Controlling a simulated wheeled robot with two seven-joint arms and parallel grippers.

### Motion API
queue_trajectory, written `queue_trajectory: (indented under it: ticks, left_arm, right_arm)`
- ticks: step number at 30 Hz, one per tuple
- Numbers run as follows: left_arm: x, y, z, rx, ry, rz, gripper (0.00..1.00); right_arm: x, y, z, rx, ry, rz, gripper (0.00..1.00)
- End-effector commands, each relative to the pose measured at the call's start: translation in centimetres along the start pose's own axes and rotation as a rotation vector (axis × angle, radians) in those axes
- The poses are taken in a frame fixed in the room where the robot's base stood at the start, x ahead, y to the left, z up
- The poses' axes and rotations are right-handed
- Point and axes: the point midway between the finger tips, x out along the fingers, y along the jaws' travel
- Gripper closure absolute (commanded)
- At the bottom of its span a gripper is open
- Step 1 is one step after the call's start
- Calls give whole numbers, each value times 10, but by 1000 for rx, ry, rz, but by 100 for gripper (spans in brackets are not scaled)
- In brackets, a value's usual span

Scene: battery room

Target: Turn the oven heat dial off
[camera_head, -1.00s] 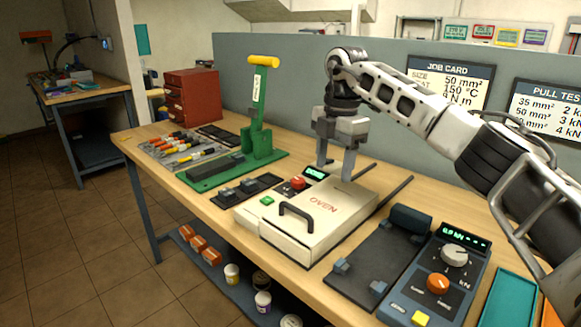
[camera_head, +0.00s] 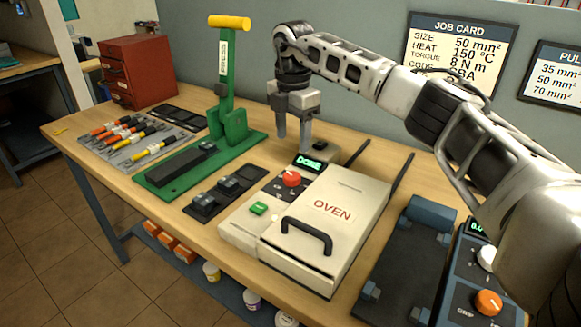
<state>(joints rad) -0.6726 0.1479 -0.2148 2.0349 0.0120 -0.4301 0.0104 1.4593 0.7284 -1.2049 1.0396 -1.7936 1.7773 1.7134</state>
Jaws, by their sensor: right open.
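The white oven (camera_head: 335,215) sits on the wooden bench with its lid down and a black handle at the front. Its red heat dial (camera_head: 291,179) is on the left control strip, between a green display reading "DONE" (camera_head: 309,163) and a green button (camera_head: 259,208). My right gripper (camera_head: 294,142) points down above and behind the dial, near the display. Its fingers are apart, with nothing seen between them, and it is not touching the dial. My left gripper is not in view.
A green lever press (camera_head: 232,130) stands left of the oven. A dark tester with an orange knob (camera_head: 488,302) is at the right. A red drawer cabinet (camera_head: 137,72) is at the back left.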

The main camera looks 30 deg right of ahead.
Motion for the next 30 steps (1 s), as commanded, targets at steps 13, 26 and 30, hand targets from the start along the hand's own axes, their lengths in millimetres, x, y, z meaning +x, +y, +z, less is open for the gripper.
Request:
queue_trajectory:
  ticks: [13, 26, 30]
  left_arm:
    - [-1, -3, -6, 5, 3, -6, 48]
    - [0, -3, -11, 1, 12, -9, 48]
    - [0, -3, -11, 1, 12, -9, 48]
  right_arm:
    - [85, 0, 0, 0, 0, -2, 41]
    - [100, 0, 0, -1, 0, 0, 41]
    - [99, 0, 0, -1, 0, 0, 66]
